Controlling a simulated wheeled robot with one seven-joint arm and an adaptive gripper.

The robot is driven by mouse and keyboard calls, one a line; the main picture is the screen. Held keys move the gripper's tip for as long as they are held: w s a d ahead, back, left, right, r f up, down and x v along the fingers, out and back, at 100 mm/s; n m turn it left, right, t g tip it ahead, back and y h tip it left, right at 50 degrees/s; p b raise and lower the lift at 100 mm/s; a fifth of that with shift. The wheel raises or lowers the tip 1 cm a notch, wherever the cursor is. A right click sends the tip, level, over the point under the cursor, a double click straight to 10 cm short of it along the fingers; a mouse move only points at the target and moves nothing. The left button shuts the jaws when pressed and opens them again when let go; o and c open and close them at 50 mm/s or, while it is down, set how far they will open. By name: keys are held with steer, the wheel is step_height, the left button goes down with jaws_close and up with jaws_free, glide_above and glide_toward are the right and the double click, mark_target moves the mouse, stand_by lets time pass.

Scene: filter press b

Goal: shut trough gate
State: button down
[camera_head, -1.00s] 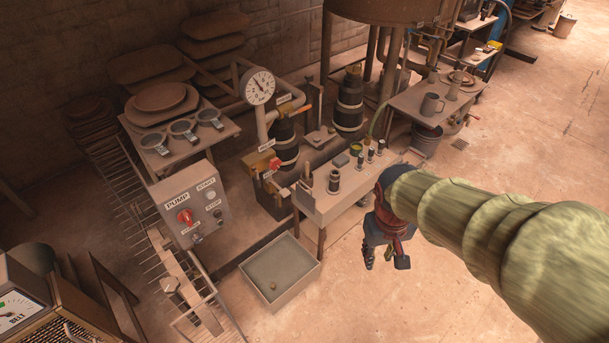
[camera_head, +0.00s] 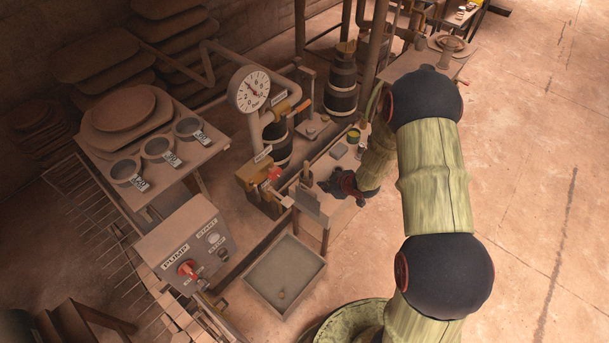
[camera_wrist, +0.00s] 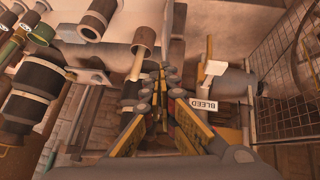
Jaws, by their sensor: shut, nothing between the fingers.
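A pale bench-like trough (camera_head: 340,213) stands behind the grey floor tray in the head view. A flat upright plate with a post handle (camera_head: 307,198) stands at its near left end; it looks like the gate, but I cannot tell how far it is raised. My gripper (camera_head: 325,186) is low over the trough, just right of this plate, with its fingers toward it. In the wrist view my gripper (camera_wrist: 170,85) is shut and empty. Contact with the plate cannot be made out.
A red-handled valve (camera_head: 272,175) is close left of the plate. A BLEED label (camera_wrist: 196,103) and a pale T-handle (camera_wrist: 213,69) are right of my fingers in the wrist view. The pressure gauge (camera_head: 251,89), pump box (camera_head: 187,245) and grey tray (camera_head: 284,276) stand around. Open floor lies right.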

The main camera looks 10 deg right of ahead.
steer(key=w+a+r+y, duration=0.1)
steer(key=a+r, duration=0.1)
steer(key=b, duration=0.5)
glide_above(306, 193)
steer(key=s, duration=0.1)
steer(key=shift+t, duration=0.4)
steer(key=shift+s+d+f, duration=0.1)
steer(key=shift+d+f, duration=0.1)
steer(key=shift+f, duration=2.55)
steer(key=shift+d+f, duration=0.15)
steer(key=shift+f, duration=2.6)
steer(key=shift+f, duration=0.1)
step_height(306, 193, down, 6)
steer(key=b, duration=0.3)
steer(key=shift+f, duration=0.25)
steer(key=shift+s, duration=0.1)
